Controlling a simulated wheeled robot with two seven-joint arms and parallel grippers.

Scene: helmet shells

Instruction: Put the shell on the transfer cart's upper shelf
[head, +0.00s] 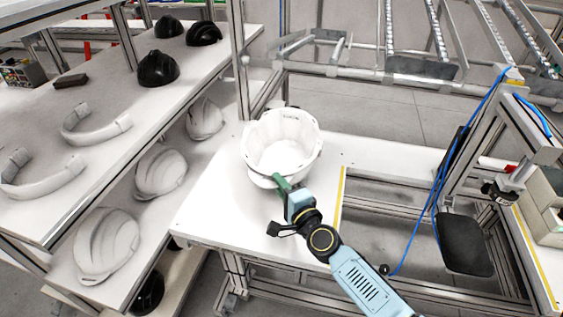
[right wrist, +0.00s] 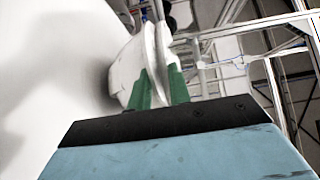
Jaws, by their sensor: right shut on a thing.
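A white helmet shell (head: 281,147) sits open side up over the left part of a white table top (head: 215,205) in the head view. I cannot tell whether it touches the top. My right gripper (head: 279,181) reaches in from the lower right and is shut on the shell's near rim. In the right wrist view the green fingers (right wrist: 159,88) stand on both sides of the rim of the white shell (right wrist: 135,65). My left gripper is not in view. I cannot tell which piece of furniture is the transfer cart.
A shelf unit at left holds several white shells (head: 105,245) below and black shells (head: 158,69) with curved white parts (head: 95,125) above. A blue cable (head: 437,190) hangs at right near a black pad (head: 466,244). The table top around the shell is clear.

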